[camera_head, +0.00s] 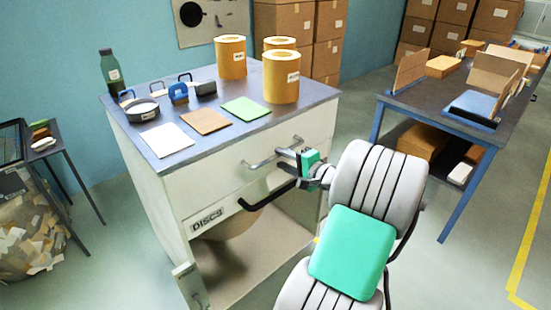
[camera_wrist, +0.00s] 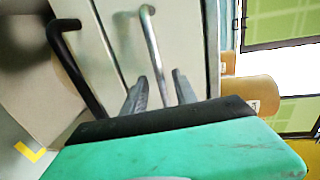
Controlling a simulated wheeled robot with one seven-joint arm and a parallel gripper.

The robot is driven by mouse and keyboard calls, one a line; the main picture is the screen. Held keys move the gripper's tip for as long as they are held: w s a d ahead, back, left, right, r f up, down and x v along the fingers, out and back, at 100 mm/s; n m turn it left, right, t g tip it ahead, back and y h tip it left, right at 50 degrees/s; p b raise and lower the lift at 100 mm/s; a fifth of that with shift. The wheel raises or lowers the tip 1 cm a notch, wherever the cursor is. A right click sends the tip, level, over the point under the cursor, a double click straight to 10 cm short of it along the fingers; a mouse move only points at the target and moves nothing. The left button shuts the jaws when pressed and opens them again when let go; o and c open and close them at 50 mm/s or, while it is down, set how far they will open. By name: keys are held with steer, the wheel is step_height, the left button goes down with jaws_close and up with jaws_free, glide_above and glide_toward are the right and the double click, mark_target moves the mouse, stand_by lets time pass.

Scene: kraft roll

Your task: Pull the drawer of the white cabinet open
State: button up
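The white cabinet (camera_head: 167,205) stands left of centre under a grey-blue top. Its upper drawer front (camera_head: 215,180) has a silver bar handle (camera_head: 262,163) and looks flush with the cabinet. Below it is a front labelled DISCS (camera_head: 207,220) with a black handle (camera_head: 252,204). My gripper (camera_head: 291,160) is at the right part of the silver handle. In the wrist view my gripper's two fingers (camera_wrist: 158,90) are apart, with the silver handle (camera_wrist: 151,45) running between them. Gaps show beside the bar. The black handle (camera_wrist: 75,65) is to the left there.
The top holds kraft rolls (camera_head: 282,84), flat coloured sheets (camera_head: 246,107), a dark bottle (camera_head: 110,72) and small tools. A blue-legged table (camera_head: 375,135) stands to the right. A bin of scraps (camera_head: 30,235) is at left. Floor between cabinet and table is clear apart from my arm.

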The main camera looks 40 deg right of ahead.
mark_target(277, 157)
steer(key=w, duration=0.3)
steer(key=shift+w+f, duration=0.3)
steer(key=shift+f, duration=0.1)
jaws_close()
steer(key=shift+a, duration=0.1)
stand_by(1.0)
